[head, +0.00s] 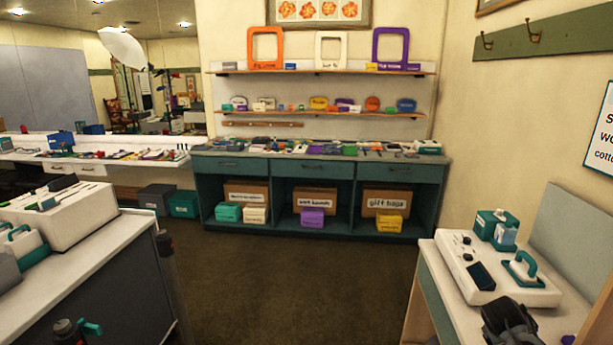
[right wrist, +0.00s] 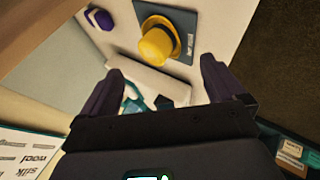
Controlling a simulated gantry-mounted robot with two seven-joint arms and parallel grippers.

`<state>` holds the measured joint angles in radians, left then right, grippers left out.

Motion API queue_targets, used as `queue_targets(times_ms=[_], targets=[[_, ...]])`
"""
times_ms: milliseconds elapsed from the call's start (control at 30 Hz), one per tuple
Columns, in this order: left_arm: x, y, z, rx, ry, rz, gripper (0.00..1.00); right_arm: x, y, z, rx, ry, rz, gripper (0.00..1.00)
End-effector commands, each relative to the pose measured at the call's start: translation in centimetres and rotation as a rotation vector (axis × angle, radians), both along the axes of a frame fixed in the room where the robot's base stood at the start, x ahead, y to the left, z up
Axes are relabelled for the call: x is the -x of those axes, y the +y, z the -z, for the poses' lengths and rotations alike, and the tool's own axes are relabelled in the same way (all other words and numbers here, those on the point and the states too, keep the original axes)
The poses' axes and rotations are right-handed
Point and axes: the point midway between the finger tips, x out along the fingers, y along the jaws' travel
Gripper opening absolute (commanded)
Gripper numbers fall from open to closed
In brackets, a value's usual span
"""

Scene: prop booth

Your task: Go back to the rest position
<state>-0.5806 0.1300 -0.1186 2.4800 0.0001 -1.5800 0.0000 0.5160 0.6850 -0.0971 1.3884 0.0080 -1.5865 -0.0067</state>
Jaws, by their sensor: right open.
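My right gripper (head: 510,322) shows as a dark shape at the bottom right of the head view, over the right-hand counter. In the right wrist view its two dark fingers (right wrist: 165,82) stand wide apart, with nothing held between them. A white machine (head: 490,268) with a teal handle stands on the counter just beyond the gripper. It also shows in the right wrist view (right wrist: 150,80), partly hidden by the gripper. I do not see my left gripper in either view.
A teal box (head: 494,226) stands by the machine. A grey counter (head: 90,275) is at left. The middle floor (head: 290,280) is clear.

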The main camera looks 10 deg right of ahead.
Motion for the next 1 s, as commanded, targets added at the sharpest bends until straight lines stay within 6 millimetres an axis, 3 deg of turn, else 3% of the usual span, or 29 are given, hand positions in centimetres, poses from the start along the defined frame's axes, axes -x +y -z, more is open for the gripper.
queue_targets(times_ms=[33,267,367,500,600,700,1000], targets=[[0.0,0.0,0.0,0.0,0.0,0.001,0.43,0.3,2.7,2.5,-0.015,0.021,-0.048,0.96],[0.0,-0.2,0.0,0.005,0.0,-0.002,0.43,3.5,12.7,9.5,-0.092,0.057,-0.208,0.96],[0.0,-0.2,0.0,0.006,0.0,-0.003,0.43,6.6,18.2,12.6,-0.154,0.073,-0.284,0.96],[0.0,-0.3,0.0,0.013,-0.001,-0.006,0.43,12.8,26.2,15.8,-0.274,0.082,-0.375,0.96],[-0.1,-0.4,-0.1,0.017,-0.001,-0.009,0.43,17.5,30.9,16.5,-0.365,0.079,-0.414,0.96],[0.0,-0.4,-0.1,0.017,-0.001,-0.009,0.43,21.2,34.1,16.2,-0.439,0.07,-0.431,0.96],[0.0,-0.3,0.0,0.013,0.0,-0.006,0.43,29.4,39.3,13.3,-0.601,0.036,-0.418,0.96]])
